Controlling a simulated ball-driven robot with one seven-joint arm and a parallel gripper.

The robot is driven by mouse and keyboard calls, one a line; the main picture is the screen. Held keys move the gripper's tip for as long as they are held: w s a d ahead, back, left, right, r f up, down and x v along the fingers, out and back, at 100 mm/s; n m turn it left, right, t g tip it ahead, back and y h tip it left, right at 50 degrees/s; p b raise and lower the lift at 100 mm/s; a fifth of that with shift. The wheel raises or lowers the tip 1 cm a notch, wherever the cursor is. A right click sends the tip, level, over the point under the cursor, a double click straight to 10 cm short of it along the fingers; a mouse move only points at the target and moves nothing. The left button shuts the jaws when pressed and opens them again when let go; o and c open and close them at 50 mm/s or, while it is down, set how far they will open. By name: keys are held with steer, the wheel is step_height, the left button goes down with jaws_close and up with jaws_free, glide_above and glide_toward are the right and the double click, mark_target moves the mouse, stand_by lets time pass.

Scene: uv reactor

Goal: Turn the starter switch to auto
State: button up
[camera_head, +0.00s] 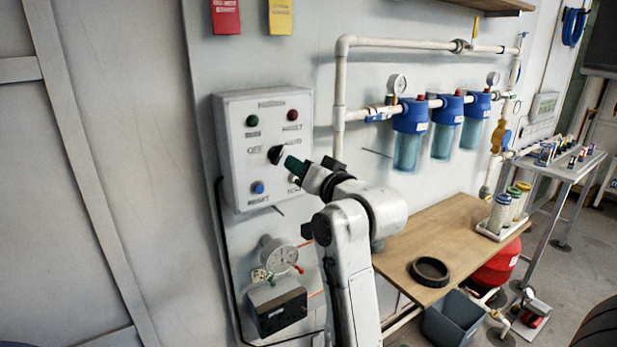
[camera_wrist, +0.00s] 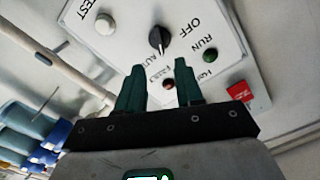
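The starter switch is a black rotary knob (camera_head: 276,154) on a white control box (camera_head: 237,185) on the wall. OFF is printed to its left and AUTO to its upper right in the head view. My gripper (camera_head: 291,164) has its dark green fingertips close to the knob's right side. In the wrist view the knob (camera_wrist: 159,40) lies just beyond the gap of my gripper (camera_wrist: 158,68). The fingers are apart and hold nothing. A pale mark on the knob seems to face the AUTO side, but its exact setting is unclear. Contact with the knob cannot be made out.
The box also carries a green lamp (camera_head: 252,120), a red lamp (camera_head: 292,115) and a blue button (camera_head: 257,188). White pipes (camera_head: 340,100) and blue filters (camera_head: 411,115) are right of it. A wooden table (camera_head: 440,240) stands at the right.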

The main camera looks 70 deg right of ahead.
steer(key=shift+v, duration=1.35)
steer(key=w+a+f+n+g+y, duration=0.15)
steer(key=a+f, duration=0.25)
steer(key=f, duration=0.4)
steer(key=a+f+n+g+y, duration=0.2)
steer(key=a+f+y, duration=0.1)
steer(key=a+f, duration=0.3)
steer(key=w+a+f+n+g+y, duration=0.1)
steer(key=a+f+n+g+y, duration=0.15)
steer(key=f, duration=0.65)
steer(key=s+a+f+n+g+y, duration=0.2)
steer(key=s+a+f+n+g, duration=0.4)
steer(key=s+a+f, duration=0.9)
step_height(320, 180, down, 4)
steer(key=s+g, duration=0.2)
steer(key=shift+s+y, duration=0.35)
steer(key=shift+y, duration=0.05)
steer(key=shift+f, duration=0.15)
